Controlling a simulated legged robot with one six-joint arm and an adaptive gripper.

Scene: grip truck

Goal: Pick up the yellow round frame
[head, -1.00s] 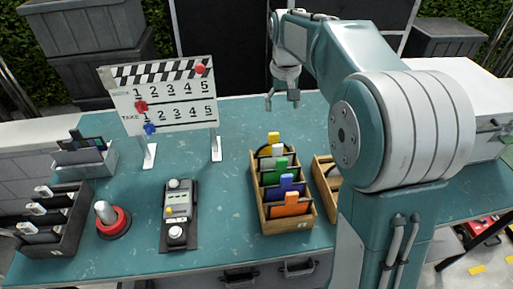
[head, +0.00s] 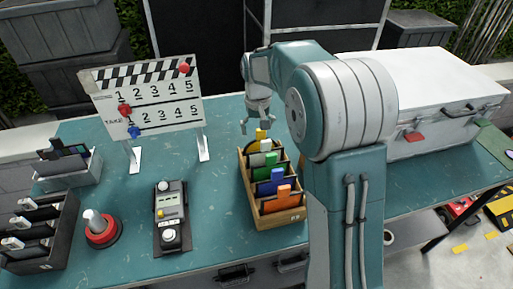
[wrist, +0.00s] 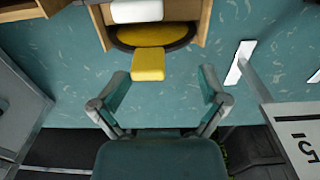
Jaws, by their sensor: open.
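The yellow round frame (wrist: 150,38) stands in the end slot of a wooden box (head: 283,230). In the wrist view it shows as a yellow disc with a dark rim, and its square yellow tab (wrist: 148,64) sticks out towards my gripper. My gripper (head: 257,124) is above the far end of the box, close to the tab. In the wrist view my gripper (wrist: 162,88) has its two fingers spread wide, with nothing between them. The tab lies just ahead of the gap.
White, green, blue and orange tabs (head: 277,193) stand in the other slots. A clapperboard (head: 150,97) stands at the back left. A control box (head: 171,217) and a red-based knob (head: 102,230) are left of the box. A silver case (head: 410,100) lies at the right.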

